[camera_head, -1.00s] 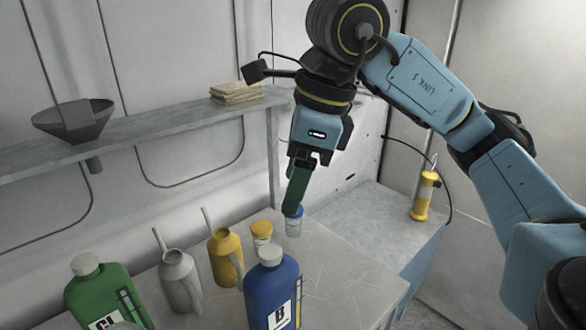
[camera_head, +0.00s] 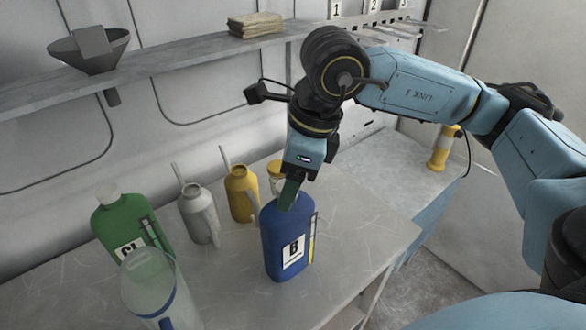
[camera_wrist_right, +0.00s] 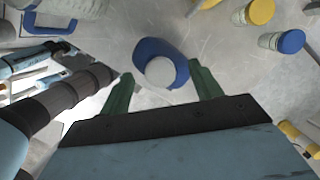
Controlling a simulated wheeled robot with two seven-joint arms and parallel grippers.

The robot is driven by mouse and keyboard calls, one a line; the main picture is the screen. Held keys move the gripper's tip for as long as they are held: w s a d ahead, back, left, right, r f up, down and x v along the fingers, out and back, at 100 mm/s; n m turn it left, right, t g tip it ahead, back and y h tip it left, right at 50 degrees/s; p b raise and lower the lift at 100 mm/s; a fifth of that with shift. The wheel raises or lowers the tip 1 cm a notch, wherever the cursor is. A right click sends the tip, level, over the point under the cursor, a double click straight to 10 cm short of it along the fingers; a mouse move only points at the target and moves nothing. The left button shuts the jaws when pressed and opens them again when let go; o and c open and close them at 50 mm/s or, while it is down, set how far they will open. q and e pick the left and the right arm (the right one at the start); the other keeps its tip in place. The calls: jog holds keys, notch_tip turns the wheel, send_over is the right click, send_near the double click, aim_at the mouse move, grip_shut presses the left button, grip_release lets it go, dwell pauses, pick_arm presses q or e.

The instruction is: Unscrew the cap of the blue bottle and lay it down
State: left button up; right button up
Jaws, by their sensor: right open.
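The blue bottle (camera_head: 286,245), marked B, stands upright near the front edge of the grey table. My right gripper (camera_head: 289,195) is directly above its neck and hides the cap in the head view. In the right wrist view the pale round cap (camera_wrist_right: 160,72) of the blue bottle (camera_wrist_right: 150,50) lies between the two green fingers. The fingers of the right gripper (camera_wrist_right: 162,78) are open, with a gap on each side of the cap. From these views I cannot tell exactly how far down the fingertips reach. My left gripper is not in view.
A green bottle (camera_head: 133,220), a clear jug (camera_head: 147,280), a grey can (camera_head: 198,210) and a yellow can (camera_head: 241,190) stand left of the blue bottle. A yellow-lidded jar (camera_head: 275,170) is close behind it.

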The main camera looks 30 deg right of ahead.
jog(key=c, duration=1)
jog(key=shift+w+f+n+y+b, duration=0.1)
jog(key=shift+n+y+b, duration=0.2)
jog(key=shift+n+b, duration=0.65)
jog(key=shift+n+g, duration=0.6)
jog(key=shift+n, duration=1.15)
jog(key=n+b, duration=0.1)
jog(key=n, duration=0.2)
jog(key=shift+w+g+b, duration=0.1)
jog(key=shift+g+b, duration=0.2)
jog(key=shift+g, duration=0.1)
jog(key=shift+n+g, duration=0.3)
jog(key=shift+n, duration=0.7)
